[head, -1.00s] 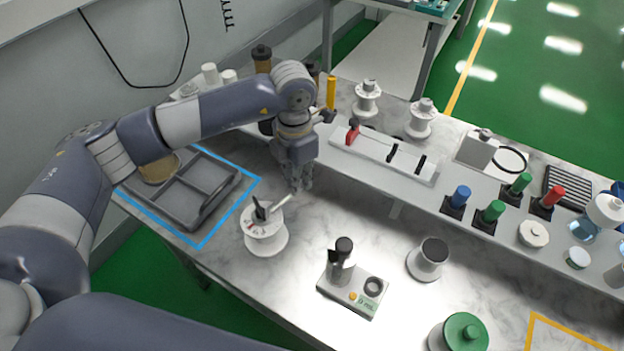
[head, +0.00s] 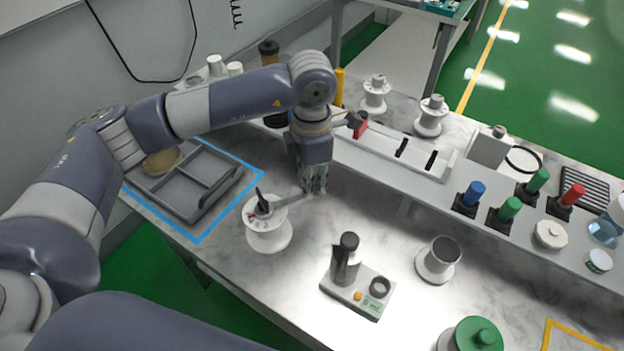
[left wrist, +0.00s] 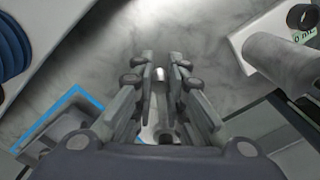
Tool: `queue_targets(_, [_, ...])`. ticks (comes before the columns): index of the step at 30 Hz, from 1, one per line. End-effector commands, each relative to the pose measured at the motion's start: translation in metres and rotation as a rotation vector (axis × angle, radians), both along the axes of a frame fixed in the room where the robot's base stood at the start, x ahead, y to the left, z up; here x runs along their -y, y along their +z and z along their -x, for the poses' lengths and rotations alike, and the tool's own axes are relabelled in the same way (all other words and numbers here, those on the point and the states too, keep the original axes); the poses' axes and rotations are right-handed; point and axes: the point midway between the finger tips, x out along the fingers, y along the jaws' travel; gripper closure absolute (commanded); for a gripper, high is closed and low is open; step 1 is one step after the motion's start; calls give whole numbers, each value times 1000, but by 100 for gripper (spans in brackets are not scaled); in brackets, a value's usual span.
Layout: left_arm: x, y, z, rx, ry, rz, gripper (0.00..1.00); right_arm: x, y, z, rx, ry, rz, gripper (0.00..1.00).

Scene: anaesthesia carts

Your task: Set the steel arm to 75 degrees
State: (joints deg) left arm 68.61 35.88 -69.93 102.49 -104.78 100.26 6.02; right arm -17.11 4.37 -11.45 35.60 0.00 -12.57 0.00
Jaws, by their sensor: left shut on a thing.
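The steel arm (head: 290,200) is a thin grey bar on top of a white round dial base (head: 268,237), which stands on the marble bench. A small black upright knob or pointer (head: 261,200) sits at the arm's inner end, with red marks on the dial face. My left gripper (head: 315,188) points down, shut on the arm's outer end. In the left wrist view the fingers (left wrist: 160,75) stand on both sides of the bright tip of the steel arm (left wrist: 158,74). The dial's scale is too small to read. My right gripper is not in view.
A grey divided tray (head: 190,180) lies inside a blue taped outline at left. A small device with a dark-topped cylinder (head: 358,290) and a white cup (head: 437,260) stand to the right. A raised shelf with coloured knobs runs behind.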

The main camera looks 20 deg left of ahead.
Motion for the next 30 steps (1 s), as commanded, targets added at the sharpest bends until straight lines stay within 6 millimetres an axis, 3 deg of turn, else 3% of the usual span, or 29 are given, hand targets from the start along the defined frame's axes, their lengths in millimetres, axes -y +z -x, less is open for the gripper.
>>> queue_targets(1, [0, 0, 0, -1, 0, -1, 100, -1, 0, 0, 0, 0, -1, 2])
queue_targets(2, [0, 0, 0, -1, 0, -1, 83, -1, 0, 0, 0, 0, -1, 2])
queue_targets(4, [0, 0, 0, -1, 1, -1, 67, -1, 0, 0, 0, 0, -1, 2])
queue_targets(17, [0, 6, -1, 2, 1, 0, 67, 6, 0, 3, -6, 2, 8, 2])
queue_targets(30, [-1, 91, -2, 4, 1, 0, 67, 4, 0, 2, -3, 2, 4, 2])
